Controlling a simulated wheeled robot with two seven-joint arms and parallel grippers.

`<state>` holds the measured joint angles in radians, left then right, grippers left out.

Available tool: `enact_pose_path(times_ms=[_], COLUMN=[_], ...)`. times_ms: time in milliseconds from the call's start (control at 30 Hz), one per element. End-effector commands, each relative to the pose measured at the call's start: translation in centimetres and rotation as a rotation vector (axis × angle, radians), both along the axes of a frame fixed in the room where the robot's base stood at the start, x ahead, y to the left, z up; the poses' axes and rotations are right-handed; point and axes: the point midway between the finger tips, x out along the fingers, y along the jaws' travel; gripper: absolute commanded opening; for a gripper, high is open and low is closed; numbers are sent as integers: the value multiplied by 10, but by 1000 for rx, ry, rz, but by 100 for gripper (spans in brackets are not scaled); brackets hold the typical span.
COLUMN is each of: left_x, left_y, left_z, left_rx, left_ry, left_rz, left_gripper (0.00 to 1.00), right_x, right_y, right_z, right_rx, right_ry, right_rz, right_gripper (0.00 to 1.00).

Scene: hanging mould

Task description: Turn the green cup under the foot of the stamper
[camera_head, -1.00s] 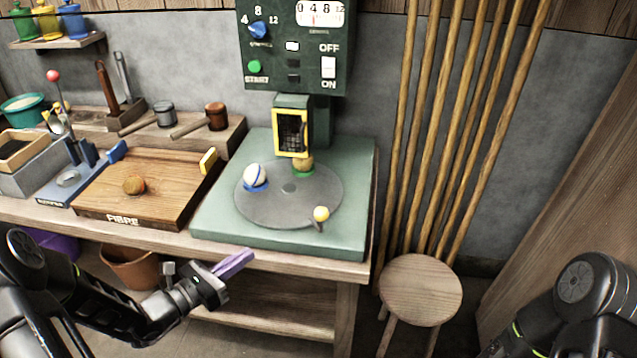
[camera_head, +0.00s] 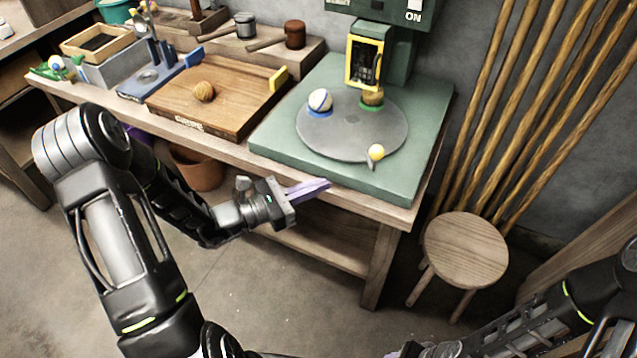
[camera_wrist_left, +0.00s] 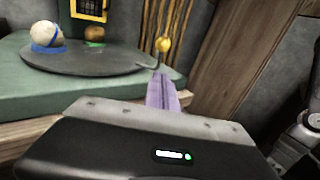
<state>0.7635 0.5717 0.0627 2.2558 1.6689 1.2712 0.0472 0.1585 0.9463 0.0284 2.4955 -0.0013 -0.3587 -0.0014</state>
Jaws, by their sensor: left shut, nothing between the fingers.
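The green cup (camera_head: 371,106) holds a brown ball and sits at the back of the grey turntable (camera_head: 345,135), just below the stamper's yellow-framed foot (camera_head: 364,62). I cannot tell whether it is exactly under it. A blue cup (camera_head: 319,111) with a whitish ball is left of it. A yellow knob (camera_head: 376,151) stands at the turntable's front edge. My left gripper (camera_head: 326,184), with purple fingers, is shut and empty, in front of the bench edge, apart from the knob. In the left wrist view its fingers (camera_wrist_left: 162,92) point toward the knob (camera_wrist_left: 163,45). My right gripper (camera_head: 408,351) is mostly cut off at the bottom edge.
A wooden tray (camera_head: 240,118) with a brown ball lies left of the green base plate (camera_head: 285,136). A stool (camera_head: 465,248) stands right of the bench, below leaning poles (camera_head: 530,110). A pot (camera_head: 198,170) is under the bench. The floor in front is clear.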

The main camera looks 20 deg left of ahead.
Motion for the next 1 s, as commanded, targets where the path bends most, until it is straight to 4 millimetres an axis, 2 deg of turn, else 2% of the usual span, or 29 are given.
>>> enact_pose_path(times_ms=[500,700,1000], left_x=[74,87,89], left_y=[-63,-74,-75], left_z=[1,1,0], left_rx=[0,1,1], left_ry=[0,-1,-1], left_rz=[-2,0,1], left_gripper=[0,0,0], right_x=[0,0,0], right_y=[0,0,0], right_z=[7,8,8], right_rx=[0,0,0], right_ry=[0,0,0], right_rz=[0,-1,-1], right_gripper=[36,36,36])
